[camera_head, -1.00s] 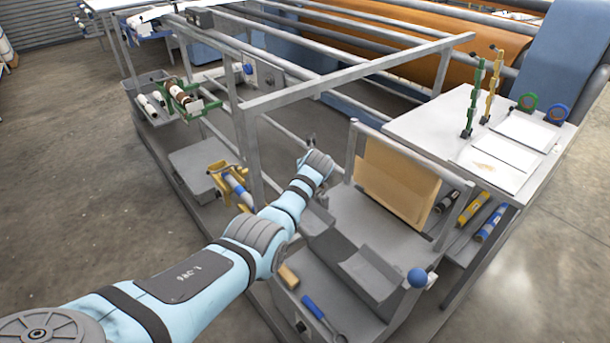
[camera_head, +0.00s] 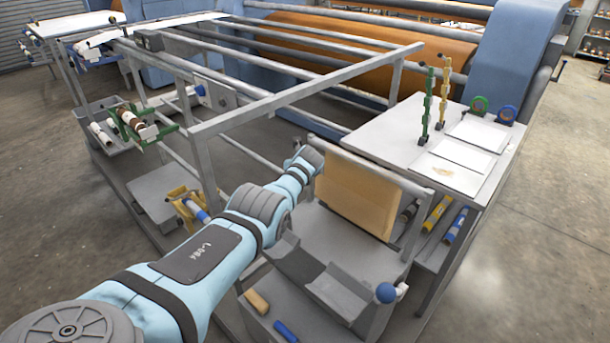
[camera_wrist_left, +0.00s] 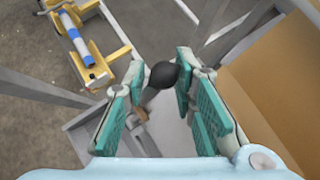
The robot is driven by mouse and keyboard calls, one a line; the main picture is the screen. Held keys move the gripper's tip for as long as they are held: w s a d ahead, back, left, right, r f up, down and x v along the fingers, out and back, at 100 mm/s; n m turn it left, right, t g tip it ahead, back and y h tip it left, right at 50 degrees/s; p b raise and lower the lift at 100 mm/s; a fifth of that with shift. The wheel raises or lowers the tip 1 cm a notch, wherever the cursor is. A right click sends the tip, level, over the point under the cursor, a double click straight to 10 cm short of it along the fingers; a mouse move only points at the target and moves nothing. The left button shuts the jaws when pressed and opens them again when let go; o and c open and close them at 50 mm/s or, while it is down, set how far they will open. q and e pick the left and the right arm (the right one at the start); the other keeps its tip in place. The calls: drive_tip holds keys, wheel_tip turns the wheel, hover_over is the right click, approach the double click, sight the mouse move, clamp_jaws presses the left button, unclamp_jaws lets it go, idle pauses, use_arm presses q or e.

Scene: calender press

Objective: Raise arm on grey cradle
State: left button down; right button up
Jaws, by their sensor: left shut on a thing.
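A grey trough-like cradle (camera_head: 338,290) stands at the front right of the machine, with a blue ball (camera_head: 386,292) beside it. My left arm reaches over the frame from the left. In the head view its gripper is hidden behind the wrist. In the left wrist view the left gripper (camera_wrist_left: 158,76) has its green-padded fingers on either side of a black knob (camera_wrist_left: 163,74), shut on it. The knob sits on a short grey arm, mostly hidden. Whether this arm belongs to the grey cradle cannot be told. My right gripper is not in view.
A yellow holder (camera_head: 188,204) with a blue-and-white roll stands left of my arm; it also shows in the wrist view (camera_wrist_left: 90,62). A green holder (camera_head: 150,134) is farther back. A tan panel (camera_head: 352,195) stands close right of my wrist. Grey rails (camera_head: 300,88) surround it.

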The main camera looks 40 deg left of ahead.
use_arm(q)
drive_tip(key=shift+w+d+f, duration=0.1)
drive_tip(key=shift+d+f, duration=0.1)
drive_tip(key=shift+f, duration=0.2)
drive_tip(key=c, duration=1.6)
unclamp_jaws()
drive_tip(key=shift+c, duration=0.2)
drive_tip(key=shift+w, duration=0.3)
drive_tip(key=s+d, duration=0.9)
drive_tip(key=shift+d+r, duration=0.2)
drive_tip(key=shift+r, duration=0.05)
drive_tip(key=shift+w, duration=0.1)
